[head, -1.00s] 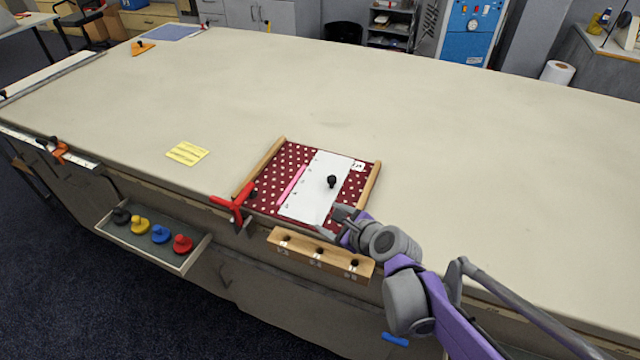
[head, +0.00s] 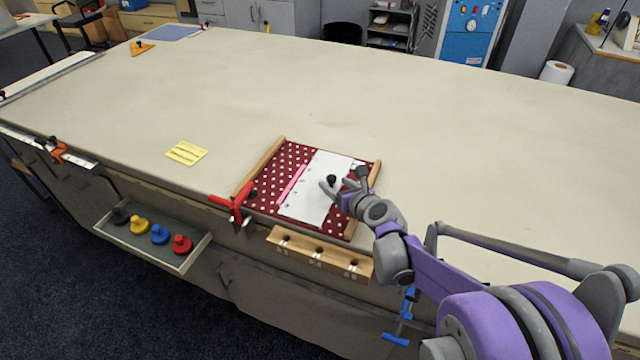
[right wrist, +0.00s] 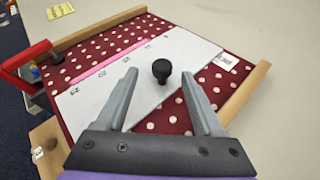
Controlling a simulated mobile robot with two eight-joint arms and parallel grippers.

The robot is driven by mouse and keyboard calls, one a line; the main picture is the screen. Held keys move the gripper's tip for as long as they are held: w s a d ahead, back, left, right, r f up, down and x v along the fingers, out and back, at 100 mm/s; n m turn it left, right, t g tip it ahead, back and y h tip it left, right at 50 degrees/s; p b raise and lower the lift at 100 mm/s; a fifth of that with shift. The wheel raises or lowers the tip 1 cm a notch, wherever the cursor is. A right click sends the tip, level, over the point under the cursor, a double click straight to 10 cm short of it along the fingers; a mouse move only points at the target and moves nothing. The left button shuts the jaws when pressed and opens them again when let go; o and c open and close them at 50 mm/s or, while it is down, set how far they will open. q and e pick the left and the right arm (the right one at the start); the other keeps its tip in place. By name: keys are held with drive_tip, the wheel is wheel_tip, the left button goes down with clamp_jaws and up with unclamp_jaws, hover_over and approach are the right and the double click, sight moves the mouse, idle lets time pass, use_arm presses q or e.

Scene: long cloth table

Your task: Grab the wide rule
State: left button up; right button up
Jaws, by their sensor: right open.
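The wide rule (head: 312,200) is a white plate with marks along one long edge and a black knob (head: 331,180). It lies on red polka-dot cloth between two wooden bars. It also shows in the right wrist view (right wrist: 110,97), its knob (right wrist: 162,69) upright near the middle. My right gripper (head: 345,183) is open above the plate. In the right wrist view its fingertips appear on either side of the knob, with gaps on both sides. I cannot tell exactly how far the tips are above the plate. My left gripper is not in view.
A red clamp (head: 232,208) sits at the cloth's left front corner. A wooden block with holes (head: 318,255) is at the table's front edge. A tray (head: 190,262) of coloured knobs hangs further left.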

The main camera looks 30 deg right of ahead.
sight(334, 182)
drive_tip(key=x, duration=0.3)
drive_tip(key=shift+w+d+f, duration=0.15)
drive_tip(key=shift+w+d, duration=0.05)
drive_tip(key=shift+w, duration=0.1)
clamp_jaws()
